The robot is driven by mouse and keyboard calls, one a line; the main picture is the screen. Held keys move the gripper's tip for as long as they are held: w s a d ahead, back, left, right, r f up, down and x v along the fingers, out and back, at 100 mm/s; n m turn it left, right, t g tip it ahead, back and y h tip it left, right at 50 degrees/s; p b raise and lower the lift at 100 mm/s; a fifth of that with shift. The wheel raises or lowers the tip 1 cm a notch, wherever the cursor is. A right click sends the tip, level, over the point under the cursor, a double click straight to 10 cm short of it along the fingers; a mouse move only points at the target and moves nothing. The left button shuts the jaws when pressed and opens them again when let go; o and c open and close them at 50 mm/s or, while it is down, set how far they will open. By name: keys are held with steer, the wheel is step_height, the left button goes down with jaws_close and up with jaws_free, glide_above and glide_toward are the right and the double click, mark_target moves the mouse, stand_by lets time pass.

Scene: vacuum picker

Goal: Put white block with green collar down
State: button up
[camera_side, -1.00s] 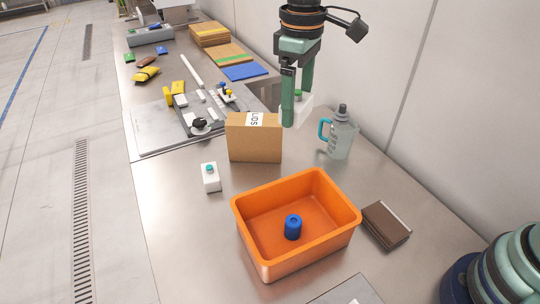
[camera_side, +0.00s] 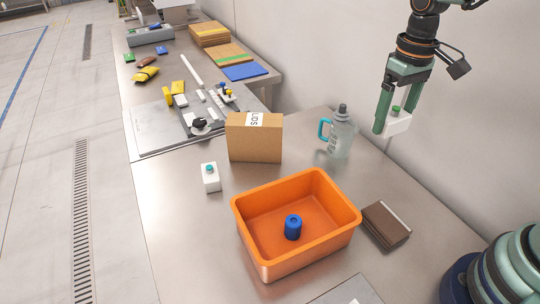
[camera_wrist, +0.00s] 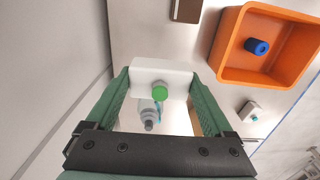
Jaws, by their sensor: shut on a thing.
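My gripper (camera_side: 392,118) is shut on the white block with green collar (camera_side: 398,123). It holds the block high above the table's right side, near the wall, to the right of the clear bottle. In the wrist view the white block (camera_wrist: 151,72) sits between the two green fingers, with its green part (camera_wrist: 160,92) facing the camera. The block's underside is hidden in the wrist view.
An orange bin (camera_side: 258,256) holds a blue cylinder (camera_side: 293,227). A brown book-like object (camera_side: 385,224) lies right of it. A cardboard box (camera_side: 252,143), a clear bottle (camera_side: 341,138) and a white block with teal top (camera_side: 210,178) stand behind. Bare table lies between bottle and brown object.

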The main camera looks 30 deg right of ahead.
stand_by(0.3)
steer(key=w+a+r+n, duration=0.2)
steer(key=w+a, duration=0.4)
steer(key=a, duration=0.2)
steer(key=n, duration=0.7)
glide_above(216, 228)
step_height(216, 228, down, 20)
steer(key=shift+r, duration=0.25)
steer(key=shift+f, duration=0.15)
steer(key=o, duration=1.3)
